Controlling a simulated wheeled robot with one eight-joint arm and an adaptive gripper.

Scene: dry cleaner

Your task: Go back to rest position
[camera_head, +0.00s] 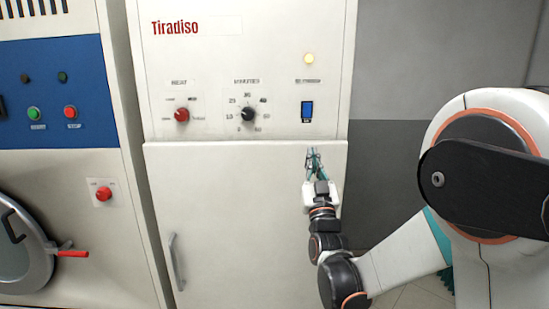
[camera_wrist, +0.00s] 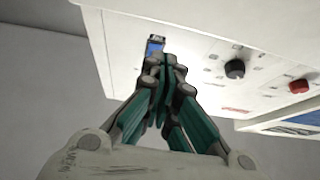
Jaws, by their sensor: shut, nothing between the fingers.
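My gripper (camera_head: 312,157) is shut and empty. In the head view it is in front of the white Tiradiso cabinet (camera_head: 215,220), a little below the blue rocker switch (camera_head: 307,111). In the wrist view, the teal and grey fingers of my gripper (camera_wrist: 165,62) come together at their tips. The blue switch (camera_wrist: 155,46) shows just beyond the tips there, partly hidden by them. Whether the fingers touch the panel I cannot tell. My arm reaches in from the right of the head view.
The cabinet panel has a lit yellow lamp (camera_head: 309,59), a black dial (camera_head: 248,114) and a red dial (camera_head: 182,115). Its door has a grey handle (camera_head: 175,262). At left stands a machine with a blue panel (camera_head: 60,95) and a round door (camera_head: 22,250). A grey wall (camera_head: 400,70) is behind.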

